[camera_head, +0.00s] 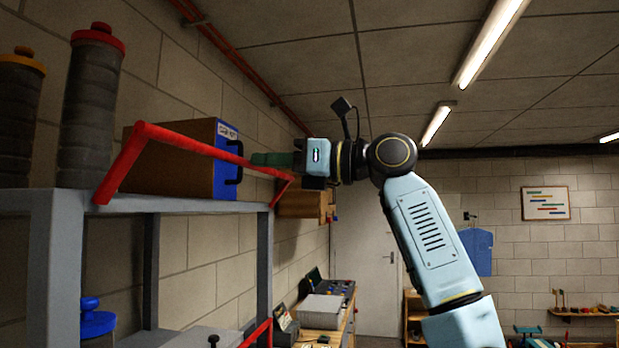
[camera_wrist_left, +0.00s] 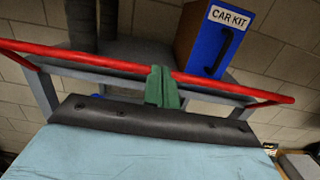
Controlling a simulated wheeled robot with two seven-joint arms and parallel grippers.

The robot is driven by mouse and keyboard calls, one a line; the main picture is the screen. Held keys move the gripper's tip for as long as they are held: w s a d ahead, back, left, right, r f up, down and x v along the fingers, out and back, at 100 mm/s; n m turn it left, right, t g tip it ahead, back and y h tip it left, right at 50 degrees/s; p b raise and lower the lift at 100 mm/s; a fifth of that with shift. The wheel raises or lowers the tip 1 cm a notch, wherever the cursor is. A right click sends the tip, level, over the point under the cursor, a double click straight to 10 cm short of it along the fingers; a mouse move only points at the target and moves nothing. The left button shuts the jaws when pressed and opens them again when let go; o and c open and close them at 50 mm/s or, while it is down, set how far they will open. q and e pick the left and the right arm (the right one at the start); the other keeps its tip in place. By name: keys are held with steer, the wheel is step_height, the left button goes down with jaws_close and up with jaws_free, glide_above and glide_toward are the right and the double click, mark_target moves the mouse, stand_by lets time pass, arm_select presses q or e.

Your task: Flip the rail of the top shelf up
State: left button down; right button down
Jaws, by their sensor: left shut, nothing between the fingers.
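The red rail (camera_head: 195,146) of the top shelf (camera_head: 180,203) stands raised above the shelf's front edge, its side arms slanting up and outward. My left gripper (camera_head: 258,159) has green fingers that are shut and empty. They lie just above the rail's bar, near its far end, pointing toward the shelf. In the left wrist view the shut fingers (camera_wrist_left: 158,72) cross the red rail (camera_wrist_left: 75,58) near its middle. I cannot tell whether they touch it. My right gripper is not in view.
A brown and blue car kit box (camera_head: 228,150) stands on the top shelf behind the rail. Dark stacks with a red cap (camera_head: 92,100) and an orange cap (camera_head: 22,100) stand nearer. A workbench (camera_head: 335,322) is beyond.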

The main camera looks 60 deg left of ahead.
arm_select(q)
steer(key=s+a+r, duration=0.2)
steer(key=s+r, duration=0.1)
steer(key=shift+a, duration=0.1)
steer(key=shift+w, duration=0.1)
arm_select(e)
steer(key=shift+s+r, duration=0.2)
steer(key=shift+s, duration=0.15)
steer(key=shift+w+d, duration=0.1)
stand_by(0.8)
arm_select(q)
steer(key=shift+w, duration=0.15)
